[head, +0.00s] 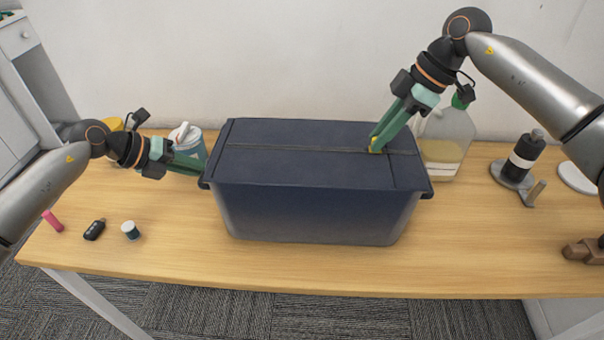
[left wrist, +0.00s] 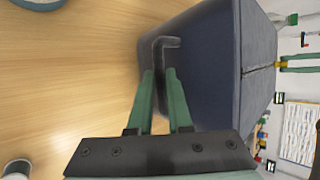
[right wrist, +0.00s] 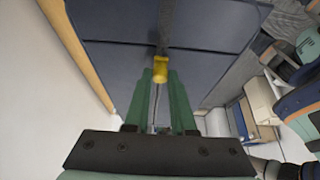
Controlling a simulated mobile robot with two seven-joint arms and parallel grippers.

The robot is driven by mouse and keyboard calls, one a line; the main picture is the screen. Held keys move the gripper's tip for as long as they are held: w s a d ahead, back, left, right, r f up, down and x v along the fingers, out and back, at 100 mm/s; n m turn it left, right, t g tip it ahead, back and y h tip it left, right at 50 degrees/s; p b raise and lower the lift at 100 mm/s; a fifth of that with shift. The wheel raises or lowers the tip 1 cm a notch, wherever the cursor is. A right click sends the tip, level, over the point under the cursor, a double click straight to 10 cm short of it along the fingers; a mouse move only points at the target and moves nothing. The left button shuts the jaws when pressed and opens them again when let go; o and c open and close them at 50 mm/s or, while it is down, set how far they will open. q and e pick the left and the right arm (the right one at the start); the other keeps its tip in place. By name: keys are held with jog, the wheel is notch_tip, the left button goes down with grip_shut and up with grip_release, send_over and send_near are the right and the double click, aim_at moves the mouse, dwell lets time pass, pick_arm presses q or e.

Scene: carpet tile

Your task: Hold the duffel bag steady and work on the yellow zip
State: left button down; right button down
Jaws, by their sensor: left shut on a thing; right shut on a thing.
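The dark blue duffel bag (head: 315,210) sits boxy and upright in the middle of the wooden table. A zip line runs lengthwise along its top. The yellow zip pull (head: 375,146) is toward the right end of that line; it also shows in the right wrist view (right wrist: 161,64). My right gripper (head: 375,143) is shut on the yellow zip pull from above. My left gripper (head: 202,171) is shut on the dark handle at the bag's left end; the handle (left wrist: 160,55) shows between its fingers in the left wrist view.
A teal-and-white tub (head: 187,145) stands behind my left gripper. A large jug (head: 446,140) stands behind the bag's right end. A dark bottle (head: 524,157) is to the right. A pink item (head: 52,221), a black fob (head: 95,229) and a small jar (head: 131,231) lie front left.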

jog(key=shift+a+r, duration=0.1)
jog(key=shift+a, duration=1.2)
jog(key=shift+a, duration=2.45)
jog(key=shift+a, duration=2.65)
jog(key=shift+a, duration=2.45)
